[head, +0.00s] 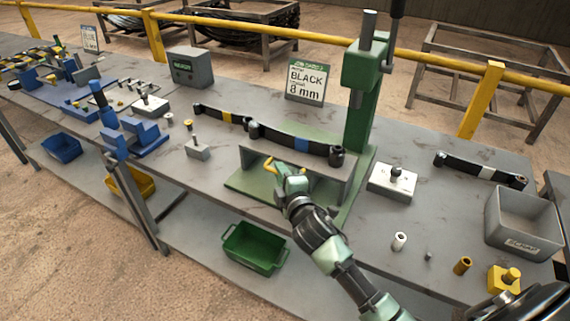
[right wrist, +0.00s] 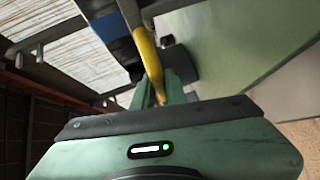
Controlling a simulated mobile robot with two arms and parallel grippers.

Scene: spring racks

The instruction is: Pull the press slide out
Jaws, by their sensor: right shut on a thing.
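The green press (head: 365,95) stands on the bench with its column and base. The grey press slide (head: 325,190) sits low at its front, with a black leaf spring (head: 270,136) with a blue band lying across it. A yellow handle (head: 268,164) sticks out at the slide's front; it also shows in the right wrist view (right wrist: 147,50). My right gripper (head: 281,172) is shut on the yellow handle, and its fingers partly hide it. In the right wrist view the gripper (right wrist: 165,92) is around the handle's lower end. My left gripper is not in view.
A grey bin (head: 522,225), a white block (head: 392,181) and small metal parts are to the right. Blue fixtures (head: 133,138) are at left. A green bin (head: 254,247) sits on the lower shelf.

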